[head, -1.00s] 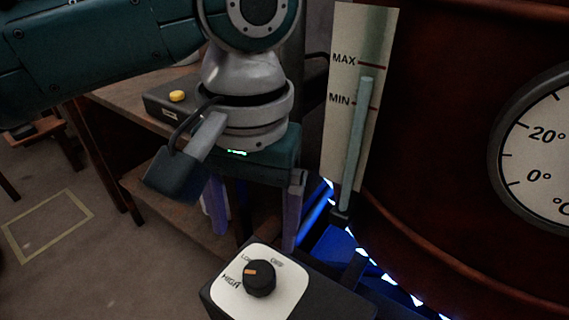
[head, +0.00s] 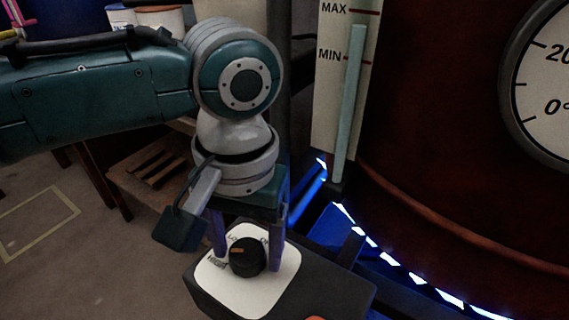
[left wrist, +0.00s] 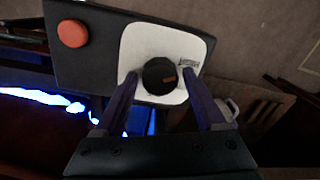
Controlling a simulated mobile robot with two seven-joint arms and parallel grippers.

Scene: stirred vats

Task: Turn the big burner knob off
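The big burner knob (head: 247,262) is black with an orange pointer mark, on a white plate (head: 283,275) on top of a dark box. In the head view the mark faces left, on the HIGH side and away from OFF. My left gripper (head: 248,256) is open, pointing down, with one finger on each side of the knob. In the left wrist view the knob (left wrist: 159,76) lies between the two fingertips (left wrist: 159,80), with a small gap visible on both sides. My right gripper is not in view.
An orange-red button (left wrist: 72,33) is on the same dark box (left wrist: 100,70). The brown vat (head: 430,170) with blue burner light under it stands close on the right. A level gauge (head: 345,100) is fixed near it. A wooden bench (head: 150,175) is behind.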

